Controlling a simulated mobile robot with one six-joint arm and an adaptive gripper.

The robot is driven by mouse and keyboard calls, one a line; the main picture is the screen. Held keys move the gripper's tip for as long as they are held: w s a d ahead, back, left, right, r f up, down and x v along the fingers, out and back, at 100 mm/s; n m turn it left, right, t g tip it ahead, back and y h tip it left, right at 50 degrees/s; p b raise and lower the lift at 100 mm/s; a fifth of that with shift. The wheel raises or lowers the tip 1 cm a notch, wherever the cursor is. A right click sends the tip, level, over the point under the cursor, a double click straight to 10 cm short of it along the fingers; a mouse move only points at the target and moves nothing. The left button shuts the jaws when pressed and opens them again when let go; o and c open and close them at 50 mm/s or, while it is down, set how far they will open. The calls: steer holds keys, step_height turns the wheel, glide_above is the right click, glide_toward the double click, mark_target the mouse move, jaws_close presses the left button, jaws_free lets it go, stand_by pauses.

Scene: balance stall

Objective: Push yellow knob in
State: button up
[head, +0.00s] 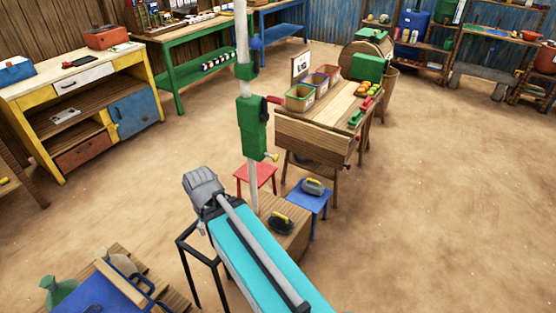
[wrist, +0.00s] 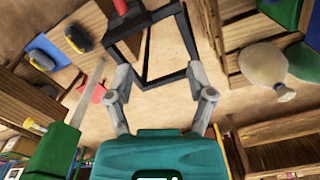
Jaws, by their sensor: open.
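The yellow knob (head: 272,157) is small and sticks out at the lower right of a green housing (head: 252,128) on an upright pale pole (head: 242,40). My gripper (head: 203,188) is at the end of my teal arm, left of the pole and lower in the picture than the knob. It is apart from the knob. In the wrist view my gripper (wrist: 160,72) has its two grey fingers spread with nothing between them. The green housing shows in the wrist view (wrist: 55,152) at the lower left.
A black frame stand (head: 187,262) is beside my arm. A wooden table (head: 312,123) with bins is behind. The floor at right is clear.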

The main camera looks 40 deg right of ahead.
steer(key=shift+w+d+f+b, duration=0.15)
steer(key=shift+w+f+b, duration=0.05)
steer(key=shift+f+b, duration=0.1)
steer(key=c, duration=0.4)
steer(key=shift+w+d+f+m+y+b, duration=0.4)
steer(key=shift+w+d+f+y+b, duration=0.15)
steer(key=shift+f+b, duration=0.2)
jaws_close()
steer(key=w+d+f+m+t+y+b, duration=0.3)
steer(key=w+d+b, duration=0.25)
steer(key=d, duration=0.25)
steer(key=w+d+f+m+t+y+b, duration=0.3)
steer(key=w+d+f+b, duration=0.1)
steer(key=d+b, duration=0.35)
steer(key=s+d+m+t+b, duration=0.1)
steer(key=d+m+t+b, duration=0.2)
steer(key=d, duration=1.1)
steer(key=s+d+m+t+b, duration=0.2)
steer(key=d+m+t+b, duration=0.2)
steer(key=d, duration=1.1)
steer(key=t+b, duration=0.3)
steer(key=b, duration=0.1)
steer(key=shift+d+r+h, duration=0.2)
steer(key=shift+r+h, duration=0.15)
